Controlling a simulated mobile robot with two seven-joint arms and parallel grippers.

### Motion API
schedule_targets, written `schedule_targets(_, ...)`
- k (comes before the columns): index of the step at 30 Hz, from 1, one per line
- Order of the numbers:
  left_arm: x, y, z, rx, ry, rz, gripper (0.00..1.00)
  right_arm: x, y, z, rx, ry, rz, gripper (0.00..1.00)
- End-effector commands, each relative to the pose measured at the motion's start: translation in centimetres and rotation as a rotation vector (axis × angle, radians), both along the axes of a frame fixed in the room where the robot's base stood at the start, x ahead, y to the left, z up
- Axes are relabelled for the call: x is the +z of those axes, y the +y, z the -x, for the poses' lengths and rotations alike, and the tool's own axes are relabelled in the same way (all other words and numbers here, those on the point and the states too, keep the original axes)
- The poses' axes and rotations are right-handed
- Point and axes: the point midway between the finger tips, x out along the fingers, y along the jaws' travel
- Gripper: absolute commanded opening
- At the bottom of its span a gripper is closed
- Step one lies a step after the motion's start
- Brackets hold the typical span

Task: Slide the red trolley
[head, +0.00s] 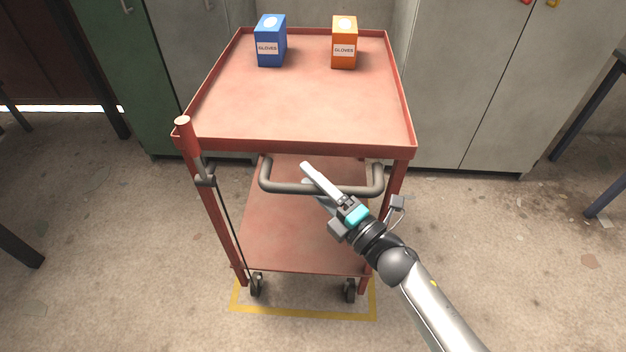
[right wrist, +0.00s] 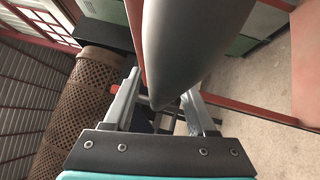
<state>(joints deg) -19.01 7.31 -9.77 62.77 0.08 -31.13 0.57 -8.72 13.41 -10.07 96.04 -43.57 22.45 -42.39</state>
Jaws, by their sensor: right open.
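The red trolley (head: 300,90) stands upright in front of me, with a top tray and a lower shelf. Its grey bar handle (head: 283,188) sticks out from the near side, below the top tray. My right gripper (head: 313,183) is open at the middle of this handle, with one finger seen above the bar and the other mostly hidden below it. In the right wrist view, a dark grey rounded piece (right wrist: 190,45), apparently the handle, looms close in front of the open fingers. I cannot tell whether they touch it. My left gripper is not in view.
A blue gloves box (head: 270,42) and an orange gloves box (head: 344,44) stand on the top tray. Cabinets (head: 495,90) stand behind the trolley. A yellow floor outline (head: 300,313) shows beneath it. A perforated drum (right wrist: 85,95) shows in the right wrist view.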

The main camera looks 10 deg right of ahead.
Motion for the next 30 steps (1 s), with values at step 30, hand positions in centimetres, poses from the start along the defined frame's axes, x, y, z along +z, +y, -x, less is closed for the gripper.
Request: schedule_targets(30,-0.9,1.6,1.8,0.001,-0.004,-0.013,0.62,-1.8,-6.6,11.6,-0.002,0.003,0.001,0.57)
